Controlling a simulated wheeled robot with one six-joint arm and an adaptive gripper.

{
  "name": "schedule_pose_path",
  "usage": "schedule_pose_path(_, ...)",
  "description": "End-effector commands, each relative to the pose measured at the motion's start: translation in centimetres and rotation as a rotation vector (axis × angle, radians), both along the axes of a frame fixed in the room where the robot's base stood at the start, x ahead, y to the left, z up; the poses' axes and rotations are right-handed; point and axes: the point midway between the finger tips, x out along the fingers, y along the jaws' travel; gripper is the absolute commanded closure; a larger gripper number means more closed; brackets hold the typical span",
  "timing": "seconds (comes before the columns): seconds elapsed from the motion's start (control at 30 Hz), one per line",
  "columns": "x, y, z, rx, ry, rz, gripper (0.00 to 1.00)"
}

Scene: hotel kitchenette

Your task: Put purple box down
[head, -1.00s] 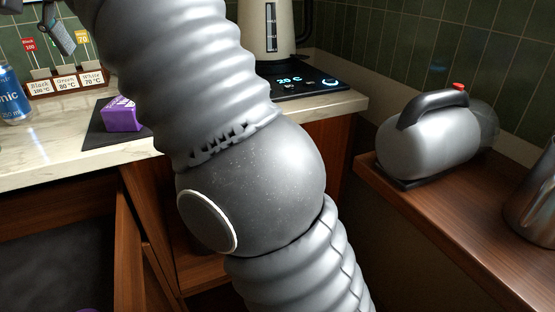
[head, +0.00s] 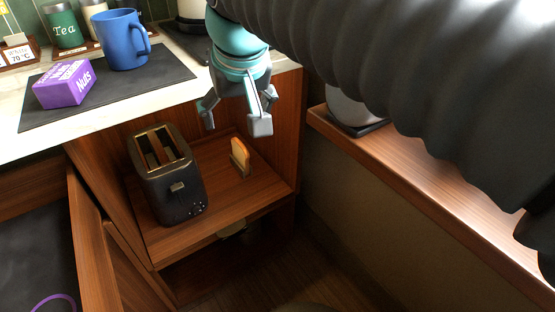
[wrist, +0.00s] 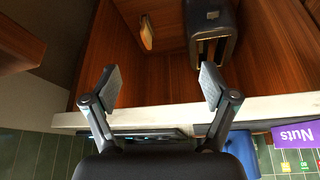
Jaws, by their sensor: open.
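The purple box (head: 64,84), labelled "Nuts", lies on a dark mat (head: 125,83) on the pale countertop, left of a blue mug. In the wrist view the purple box (wrist: 295,135) shows at the right edge, partly cut off. My gripper (head: 236,118) is open and empty. It hangs in front of the counter's right end, to the right of the box and clear of it. In the wrist view its two fingers (wrist: 160,88) are spread wide with nothing between them.
A blue mug (head: 121,40) stands behind the box, near a green tea canister (head: 62,26). Below, a black toaster (head: 165,178) and a bread slice (head: 240,157) sit on a wooden shelf (head: 215,212). A wooden ledge (head: 420,170) runs along the right.

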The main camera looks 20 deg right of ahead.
Motion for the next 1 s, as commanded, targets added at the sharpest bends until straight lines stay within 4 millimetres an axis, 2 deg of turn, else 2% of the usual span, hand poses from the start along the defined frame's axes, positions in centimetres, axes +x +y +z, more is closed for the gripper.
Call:
schedule_pose_path(0.03, -1.6, -1.4, -2.1, 0.002, -0.005, -0.008, 0.15)
schedule_pose_path(0.2, -5.7, -4.1, -8.7, 0.007, -0.029, -0.013, 0.15)
schedule_pose_path(0.3, -7.5, -5.0, -11.8, 0.006, -0.041, -0.018, 0.15)
schedule_pose_path(0.4, -8.7, -5.5, -13.9, 0.005, -0.048, -0.021, 0.15)
schedule_pose_path(0.57, -9.4, -5.8, -15.1, 0.004, -0.052, -0.023, 0.15)
schedule_pose_path(1.0, -9.4, -5.7, -15.1, 0.005, -0.051, -0.022, 0.15)
